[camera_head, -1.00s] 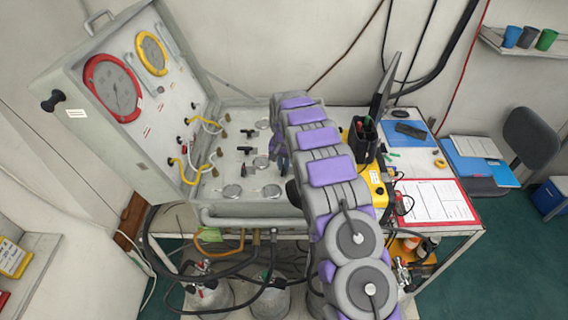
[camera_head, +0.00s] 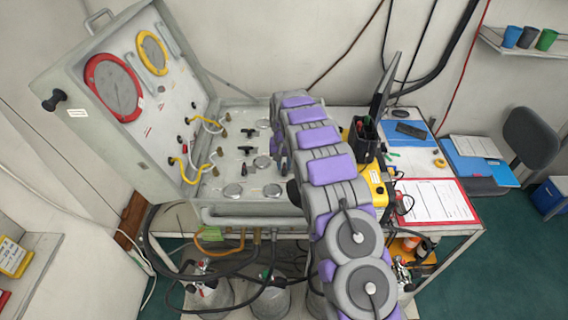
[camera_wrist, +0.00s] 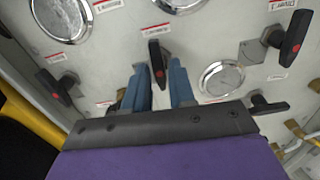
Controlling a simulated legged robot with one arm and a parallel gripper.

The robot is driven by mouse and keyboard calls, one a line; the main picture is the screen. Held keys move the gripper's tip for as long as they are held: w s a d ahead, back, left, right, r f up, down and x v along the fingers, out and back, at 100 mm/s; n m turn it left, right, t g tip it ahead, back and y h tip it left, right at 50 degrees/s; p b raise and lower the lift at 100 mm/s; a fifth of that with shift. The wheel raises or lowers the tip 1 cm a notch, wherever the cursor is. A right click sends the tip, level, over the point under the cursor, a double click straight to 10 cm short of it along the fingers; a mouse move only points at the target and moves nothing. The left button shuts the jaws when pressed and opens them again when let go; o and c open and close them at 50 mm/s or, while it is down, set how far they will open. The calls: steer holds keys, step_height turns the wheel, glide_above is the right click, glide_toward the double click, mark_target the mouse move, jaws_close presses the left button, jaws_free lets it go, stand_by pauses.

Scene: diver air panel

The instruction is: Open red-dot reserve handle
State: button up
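Several black handles show on the grey panel in the wrist view. One with a red dot (camera_wrist: 157,62) stands in the middle, its lower end seen between my fingertips. Other red-dot handles show at the upper right (camera_wrist: 292,40) and at the left (camera_wrist: 54,87). Another black handle (camera_wrist: 268,105) is at the right; its dot is hard to make out. Labels are too blurred to tell which is the reserve. My gripper (camera_wrist: 159,76) is open, with a blue finger on each side of the middle handle and visible gaps. In the head view my arm hides most of the gripper.
Round metal-rimmed gauges (camera_wrist: 221,78) sit beside the handles. The open case lid (camera_head: 110,110) with red and yellow gauges stands at left. A yellow box (camera_head: 376,188), a pen holder (camera_head: 363,139) and a clipboard (camera_head: 434,202) lie right of my arm. Hoses hang below.

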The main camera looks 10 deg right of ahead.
mark_target(284, 166)
steer(key=shift+o, duration=1.3)
step_height(284, 166, up, 17)
steer(key=shift+w, duration=0.1)
steer(key=shift+r, duration=0.15)
